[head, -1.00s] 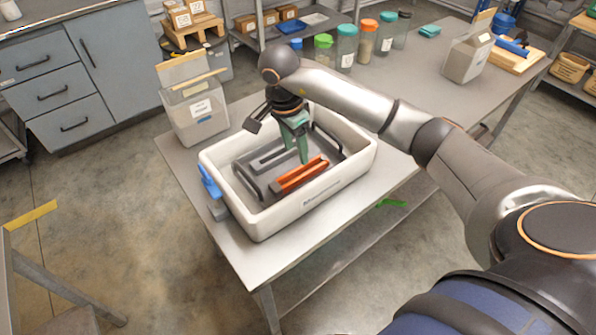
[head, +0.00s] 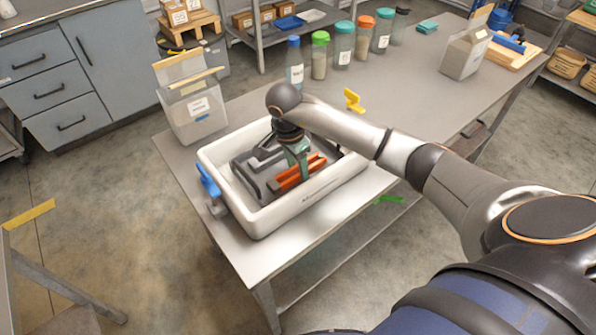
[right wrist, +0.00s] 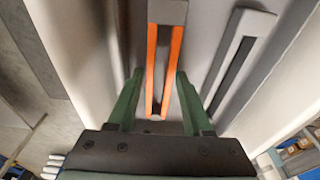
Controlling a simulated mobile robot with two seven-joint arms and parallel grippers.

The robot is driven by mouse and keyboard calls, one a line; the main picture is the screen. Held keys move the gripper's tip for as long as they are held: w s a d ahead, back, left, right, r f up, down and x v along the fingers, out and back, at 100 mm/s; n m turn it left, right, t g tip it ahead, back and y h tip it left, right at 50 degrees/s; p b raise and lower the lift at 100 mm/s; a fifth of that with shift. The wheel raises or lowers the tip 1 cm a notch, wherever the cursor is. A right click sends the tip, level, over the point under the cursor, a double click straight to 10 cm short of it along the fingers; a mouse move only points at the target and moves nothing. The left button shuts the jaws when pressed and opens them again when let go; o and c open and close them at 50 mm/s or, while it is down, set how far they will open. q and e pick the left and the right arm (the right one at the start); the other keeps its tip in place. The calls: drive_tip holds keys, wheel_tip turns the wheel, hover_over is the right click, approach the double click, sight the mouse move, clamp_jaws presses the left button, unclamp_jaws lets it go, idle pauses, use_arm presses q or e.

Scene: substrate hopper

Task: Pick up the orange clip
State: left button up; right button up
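The orange clip (head: 287,183) lies in the white tub (head: 322,191) on the metal table, near the tub's front wall. In the right wrist view the clip (right wrist: 152,70) has two long orange sides and a grey end block. My right gripper (head: 304,172), with green fingers, points down at the clip and partly covers it. In the right wrist view my right gripper (right wrist: 160,76) is open, one finger on each side of the clip with visible gaps. Whether the fingertips touch it cannot be told. My left gripper is not in view.
Dark grey parts (head: 248,170) lie in the tub beside the clip. A clear bin (head: 192,107) stands behind left. A yellow clamp (head: 353,100) and several capped jars (head: 343,48) stand behind the tub.

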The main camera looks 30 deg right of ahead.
clamp_jaws()
drive_tip(key=shift+r, duration=0.15)
